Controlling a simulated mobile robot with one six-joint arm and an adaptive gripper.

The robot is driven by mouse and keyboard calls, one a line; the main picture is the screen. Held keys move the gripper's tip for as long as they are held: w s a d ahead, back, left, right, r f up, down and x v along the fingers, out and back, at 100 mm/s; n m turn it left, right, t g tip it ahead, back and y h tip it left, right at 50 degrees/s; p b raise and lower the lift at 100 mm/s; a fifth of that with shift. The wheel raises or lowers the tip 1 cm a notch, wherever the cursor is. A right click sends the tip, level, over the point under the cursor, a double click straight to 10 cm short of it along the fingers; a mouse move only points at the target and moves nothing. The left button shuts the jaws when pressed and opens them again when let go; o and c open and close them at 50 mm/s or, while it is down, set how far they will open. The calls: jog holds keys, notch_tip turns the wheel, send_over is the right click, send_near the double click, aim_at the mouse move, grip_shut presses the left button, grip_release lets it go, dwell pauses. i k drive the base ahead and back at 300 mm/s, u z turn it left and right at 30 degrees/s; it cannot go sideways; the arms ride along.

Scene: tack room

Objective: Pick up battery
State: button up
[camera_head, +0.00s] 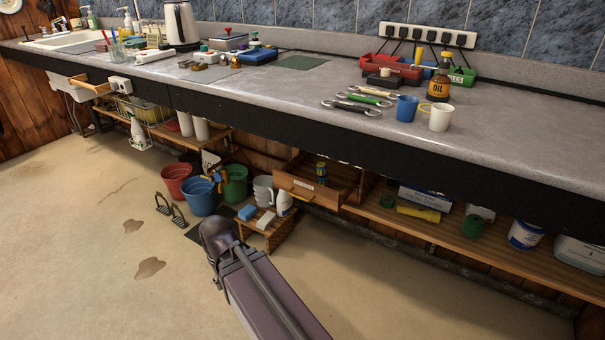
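I cannot pick out a battery for sure in this view. A small upright dark blue and yellow item (321,172) stands in the open wooden drawer (303,186) under the counter; it is too small to identify. Several small objects, including a brassy one (200,66), lie on the counter's grey mat at the left, also too small to name. My gripper does not show.
Buckets (200,196) and the stool (266,228) stand below.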

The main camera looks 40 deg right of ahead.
aim_at(321, 171)
jog(key=u, duration=1.45)
jog(key=i, duration=0.3)
jog(key=z, duration=4.2)
jog(key=i, duration=0.1)
jog(key=u, duration=1.5)
